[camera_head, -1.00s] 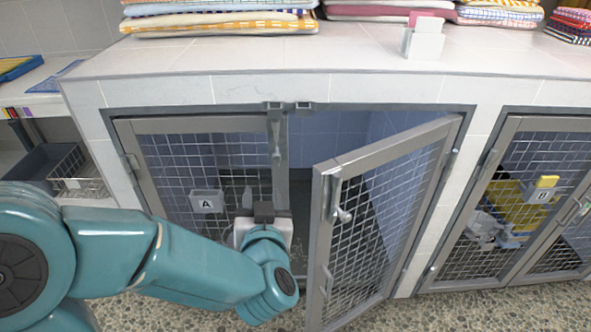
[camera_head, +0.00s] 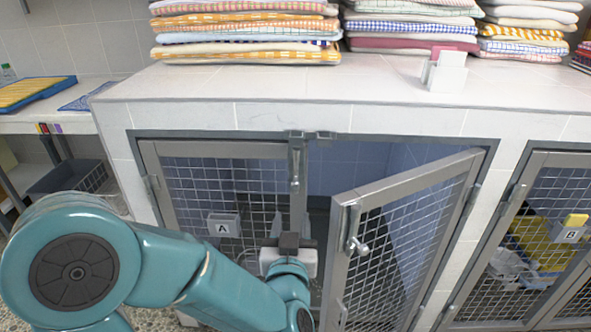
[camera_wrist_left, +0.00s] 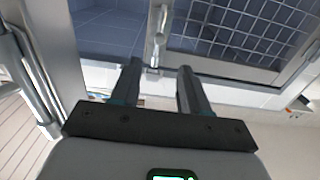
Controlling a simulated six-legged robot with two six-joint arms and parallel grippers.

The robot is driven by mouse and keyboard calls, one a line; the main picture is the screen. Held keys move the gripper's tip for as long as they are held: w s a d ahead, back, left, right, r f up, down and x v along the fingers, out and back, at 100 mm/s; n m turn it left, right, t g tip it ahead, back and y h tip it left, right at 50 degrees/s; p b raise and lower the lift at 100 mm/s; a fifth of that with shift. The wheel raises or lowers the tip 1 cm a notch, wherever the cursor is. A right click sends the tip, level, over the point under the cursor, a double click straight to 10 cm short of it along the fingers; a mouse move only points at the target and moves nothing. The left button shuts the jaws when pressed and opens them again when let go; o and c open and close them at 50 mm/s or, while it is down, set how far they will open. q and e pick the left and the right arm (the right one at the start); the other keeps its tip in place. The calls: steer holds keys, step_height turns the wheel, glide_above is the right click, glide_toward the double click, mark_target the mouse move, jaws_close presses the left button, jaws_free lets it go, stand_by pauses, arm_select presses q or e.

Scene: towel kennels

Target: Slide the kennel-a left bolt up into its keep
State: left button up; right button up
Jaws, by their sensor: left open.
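The kennel-a left bolt (camera_head: 296,172) is a slim upright metal rod on the right-hand stile of the left mesh door (camera_head: 195,195), marked A. The keep (camera_head: 296,136) sits on the top frame above it. The left door looks closed. My left gripper (camera_head: 291,228) is open and empty, below the bolt in the head view, its fingers pointing toward the door. In the left wrist view, which looks upside down, the bolt (camera_wrist_left: 158,35) shows beyond the gap between the fingertips (camera_wrist_left: 158,72), apart from them. My right gripper is not in view.
Kennel-a's right door (camera_head: 400,240) stands ajar toward me, with its own bolt (camera_head: 354,232), just right of my left gripper. Folded towels (camera_head: 245,35) and a small white holder (camera_head: 445,72) are on the counter (camera_head: 240,92). Kennel B (camera_head: 545,240) is at right.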

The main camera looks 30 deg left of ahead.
mark_target(295, 187)
arm_select(q)
steer(key=p+x, duration=0.5)
steer(key=x, duration=0.8)
steer(key=shift+w+f+p, duration=0.1)
steer(key=shift+p, duration=0.2)
steer(key=shift+d, duration=0.1)
